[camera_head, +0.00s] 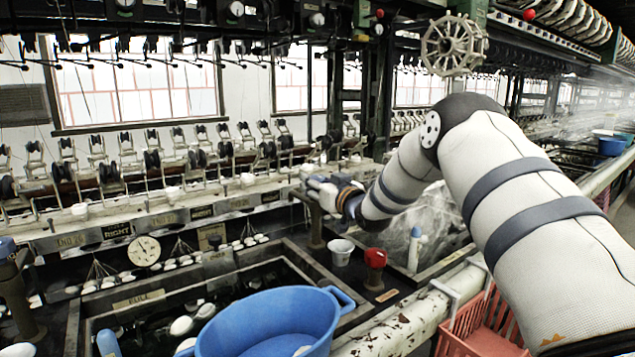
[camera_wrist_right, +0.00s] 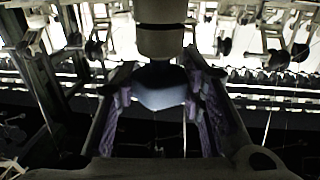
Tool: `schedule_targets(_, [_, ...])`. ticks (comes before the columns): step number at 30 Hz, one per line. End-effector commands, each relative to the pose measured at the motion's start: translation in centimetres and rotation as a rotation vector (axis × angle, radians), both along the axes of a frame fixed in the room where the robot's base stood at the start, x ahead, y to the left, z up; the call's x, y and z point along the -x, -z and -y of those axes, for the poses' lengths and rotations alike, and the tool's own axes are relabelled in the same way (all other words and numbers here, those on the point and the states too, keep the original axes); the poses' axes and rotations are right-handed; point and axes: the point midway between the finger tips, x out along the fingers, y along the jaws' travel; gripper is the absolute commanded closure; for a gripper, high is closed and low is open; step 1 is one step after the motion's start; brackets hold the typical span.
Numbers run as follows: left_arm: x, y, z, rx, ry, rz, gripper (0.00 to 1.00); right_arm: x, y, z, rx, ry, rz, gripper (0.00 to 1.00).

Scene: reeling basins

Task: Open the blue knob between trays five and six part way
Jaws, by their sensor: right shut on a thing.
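My right arm comes in from the right in the head view. Its gripper (camera_head: 318,191) is at the top of a brown upright valve post (camera_head: 316,228) between two basins. In the right wrist view the gripper (camera_wrist_right: 160,97) is shut on a pale blue knob (camera_wrist_right: 163,90), with a finger on each side of it. The gripper mostly covers this knob in the head view, so how far it is turned cannot be told. My left gripper is in neither view.
Another blue knob (camera_head: 7,247) tops a post at far left. A blue tub (camera_head: 268,318) stands in front. A white cup (camera_head: 341,252) and a red knob (camera_head: 375,258) are close to the gripper. A red crate (camera_head: 480,325) stands below my right arm. A handwheel (camera_head: 453,45) hangs above.

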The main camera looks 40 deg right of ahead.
Motion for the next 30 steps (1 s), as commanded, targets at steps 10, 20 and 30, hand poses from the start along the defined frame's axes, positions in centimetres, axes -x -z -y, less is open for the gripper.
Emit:
schedule_targets(10, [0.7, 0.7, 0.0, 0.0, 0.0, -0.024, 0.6, 0.0, 0.5, 0.3, 0.002, -0.27, -0.006, 0.92])
schedule_targets(20, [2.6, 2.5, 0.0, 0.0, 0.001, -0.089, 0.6, -0.1, 0.7, 0.2, 0.003, -0.468, -0.008, 0.92])
schedule_targets(30, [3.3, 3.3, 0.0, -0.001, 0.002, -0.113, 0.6, 0.0, 0.2, 0.1, 0.001, -0.549, -0.004, 0.92])
